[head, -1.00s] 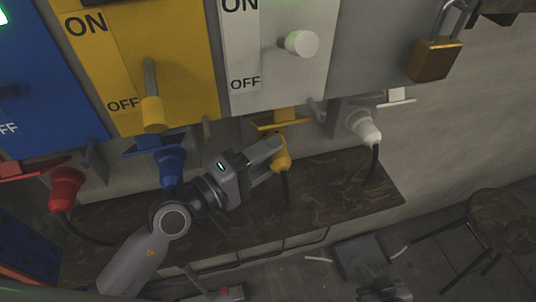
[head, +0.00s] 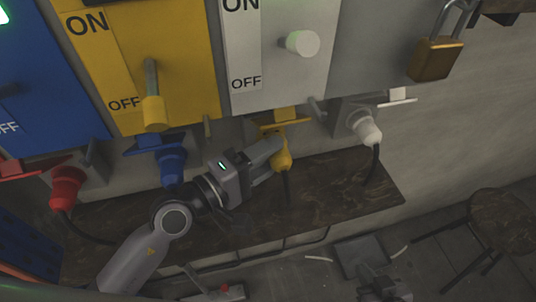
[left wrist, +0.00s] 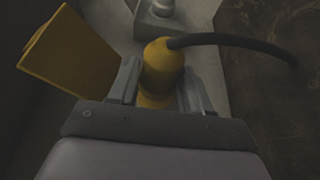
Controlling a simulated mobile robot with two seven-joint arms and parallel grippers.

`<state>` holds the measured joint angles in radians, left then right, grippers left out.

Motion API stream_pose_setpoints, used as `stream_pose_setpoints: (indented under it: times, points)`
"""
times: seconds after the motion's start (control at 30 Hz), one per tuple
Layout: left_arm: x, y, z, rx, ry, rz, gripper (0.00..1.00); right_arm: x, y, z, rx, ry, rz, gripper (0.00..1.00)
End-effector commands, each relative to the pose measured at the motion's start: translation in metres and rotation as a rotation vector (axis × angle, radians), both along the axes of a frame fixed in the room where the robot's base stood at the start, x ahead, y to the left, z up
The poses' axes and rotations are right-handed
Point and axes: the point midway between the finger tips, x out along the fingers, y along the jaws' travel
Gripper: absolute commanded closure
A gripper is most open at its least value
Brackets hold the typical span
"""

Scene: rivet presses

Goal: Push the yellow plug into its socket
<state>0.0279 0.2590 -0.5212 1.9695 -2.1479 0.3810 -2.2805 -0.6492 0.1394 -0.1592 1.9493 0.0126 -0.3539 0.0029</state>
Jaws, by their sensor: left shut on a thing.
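The yellow plug (head: 284,161) is under the raised yellow socket lid (head: 281,120), with its dark cable hanging down. My left gripper (head: 277,151) reaches in from the left and is shut on the plug. In the left wrist view the yellow plug (left wrist: 159,70) is between the two fingers, and the yellow lid (left wrist: 72,52) stands to its left. The socket mouth is hidden, so I cannot tell how deep the plug sits. A grey part that looks like my right gripper (head: 384,284) is at the bottom edge; its jaws are unclear.
A blue plug (head: 171,166) and a red plug (head: 66,190) are to the left, a white plug (head: 366,128) to the right. Switch boxes, including a yellow one (head: 190,75), are above. A dark shelf (head: 335,185) runs below. A padlock (head: 436,58) hangs upper right.

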Motion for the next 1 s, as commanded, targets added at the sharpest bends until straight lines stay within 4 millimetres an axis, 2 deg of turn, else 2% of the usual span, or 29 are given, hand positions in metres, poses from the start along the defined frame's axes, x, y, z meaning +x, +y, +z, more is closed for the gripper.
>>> stream_pose_setpoints:
  times: [0.47,1.0]
  points:
    - [0.001,0.000,0.000,-0.001,-0.002,0.001,0.78,0.000,0.000,0.000,-0.001,0.000,0.001,1.00]
    - [0.011,0.004,0.000,0.000,-0.001,0.000,0.78,0.000,0.000,-0.005,-0.001,0.000,0.001,1.00]
